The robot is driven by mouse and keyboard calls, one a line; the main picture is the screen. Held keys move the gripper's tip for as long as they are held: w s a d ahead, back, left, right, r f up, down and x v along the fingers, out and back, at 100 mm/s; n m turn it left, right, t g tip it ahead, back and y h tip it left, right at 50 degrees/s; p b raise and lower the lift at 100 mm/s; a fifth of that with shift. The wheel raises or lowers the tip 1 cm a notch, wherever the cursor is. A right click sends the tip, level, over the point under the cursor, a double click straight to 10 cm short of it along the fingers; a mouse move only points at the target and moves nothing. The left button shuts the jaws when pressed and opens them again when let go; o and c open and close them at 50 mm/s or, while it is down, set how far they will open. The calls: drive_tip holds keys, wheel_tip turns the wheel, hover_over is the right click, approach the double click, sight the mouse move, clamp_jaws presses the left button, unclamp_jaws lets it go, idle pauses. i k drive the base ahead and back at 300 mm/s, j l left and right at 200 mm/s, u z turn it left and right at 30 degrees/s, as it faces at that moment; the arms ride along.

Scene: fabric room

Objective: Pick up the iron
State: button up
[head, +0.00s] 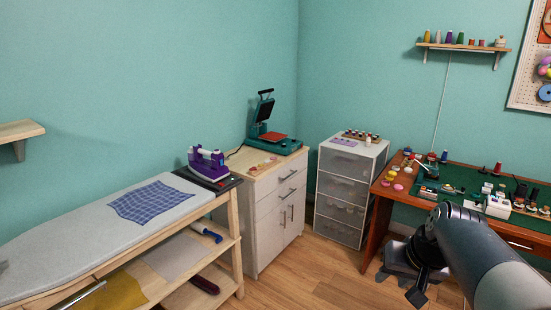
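A purple and white iron (207,163) stands on a dark rest plate (226,184) at the far right end of the grey ironing board (60,235). A blue checked cloth (150,201) lies flat on the board to the left of the iron. My gripper (417,294) shows at the lower right, below my arm, in front of the wooden desk and well apart from the iron. Its fingers are small and dark here, and I cannot tell whether they are open or shut.
A white drawer cabinet (275,207) with a green heat press (268,130) stands right of the board. A translucent drawer unit (343,190) and a wooden desk (383,195) covered with sewing items stand further right. Wood floor (310,270) is clear between board and desk.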

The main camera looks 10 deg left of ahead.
sight(208, 170)
drive_tip(key=i+j+u, duration=0.1)
drive_tip(key=i, duration=0.5)
drive_tip(key=i+j+u, duration=0.1)
drive_tip(key=i+j, duration=0.2)
drive_tip(key=i, duration=0.3)
drive_tip(key=i+j+u, duration=0.15)
drive_tip(key=i, duration=0.5)
drive_tip(key=i+l+u, duration=0.1)
drive_tip(key=i, duration=0.35)
drive_tip(key=i+l+u, duration=0.15)
drive_tip(key=i, duration=0.25)
drive_tip(key=i+u, duration=0.2)
drive_tip(key=u, duration=0.2)
drive_tip(key=i+u, duration=0.15)
drive_tip(key=u, duration=0.2)
drive_tip(key=i+u, duration=0.2)
drive_tip(key=u, duration=0.2)
drive_tip(key=i+l+u, duration=0.15)
drive_tip(key=u, duration=0.2)
